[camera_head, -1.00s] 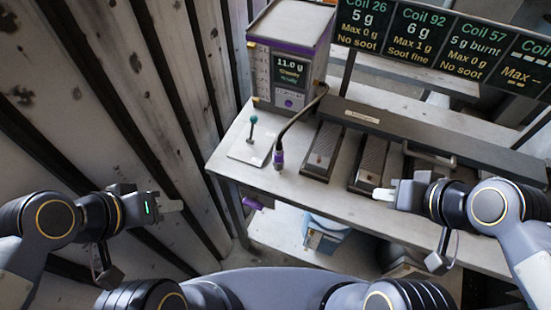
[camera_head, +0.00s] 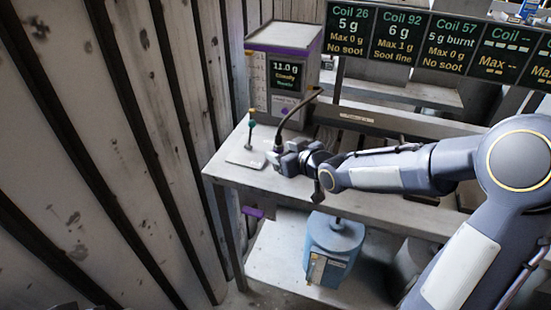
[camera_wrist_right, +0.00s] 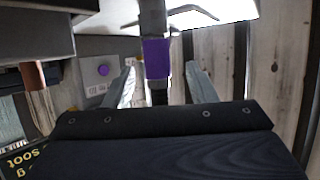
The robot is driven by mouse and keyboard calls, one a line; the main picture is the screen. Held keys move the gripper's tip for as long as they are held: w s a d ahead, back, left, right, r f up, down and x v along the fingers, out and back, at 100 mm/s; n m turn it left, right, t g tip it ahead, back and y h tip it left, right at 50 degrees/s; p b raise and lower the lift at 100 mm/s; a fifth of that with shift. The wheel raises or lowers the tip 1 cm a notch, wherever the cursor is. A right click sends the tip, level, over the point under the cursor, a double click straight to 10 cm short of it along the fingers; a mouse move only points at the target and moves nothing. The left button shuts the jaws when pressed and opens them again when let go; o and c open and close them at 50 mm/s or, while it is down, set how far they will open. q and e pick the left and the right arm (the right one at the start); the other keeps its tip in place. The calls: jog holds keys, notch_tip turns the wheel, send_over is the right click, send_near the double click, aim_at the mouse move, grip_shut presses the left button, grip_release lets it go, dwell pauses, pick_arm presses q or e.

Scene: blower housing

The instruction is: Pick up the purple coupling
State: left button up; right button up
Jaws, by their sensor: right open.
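The purple coupling (camera_wrist_right: 157,58) shows in the right wrist view as a purple band on a dark hose end, between my two fingers. My right gripper (camera_wrist_right: 160,78) is open, with one finger on each side and visible gaps to the coupling. In the head view, my right gripper (camera_head: 277,160) is at the lower end of the dark hose (camera_head: 290,118), at the bench's left part. It mostly hides the coupling there. My left gripper is out of view.
A grey metering box (camera_head: 286,75) reading 11.0 g stands behind. A purple part (camera_head: 253,212) sits under the bench edge (camera_head: 225,178). A blue canister (camera_head: 335,240) is on the lower shelf.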

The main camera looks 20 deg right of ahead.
aim_at(280, 140)
jog(key=x, duration=0.4)
jog(key=shift+w+f, duration=0.2)
jog(key=shift+f, duration=0.1)
jog(key=shift+d, duration=0.1)
grip_shut()
jog(key=shift+r, duration=0.1)
jog(key=shift+r, duration=0.5)
notch_tip(280, 140, up, 3)
jog(key=shift+s+f+p, duration=0.1)
jog(key=shift+f+p, duration=0.1)
jog(key=shift+p, duration=0.1)
jog(key=s+a+r+p, duration=0.2)
jog(key=s+r+p, duration=0.3)
jog(key=s+r, duration=0.4)
jog(key=s, duration=0.4)
jog(key=shift+s+a, duration=0.3)
jog(key=shift+a, duration=0.1)
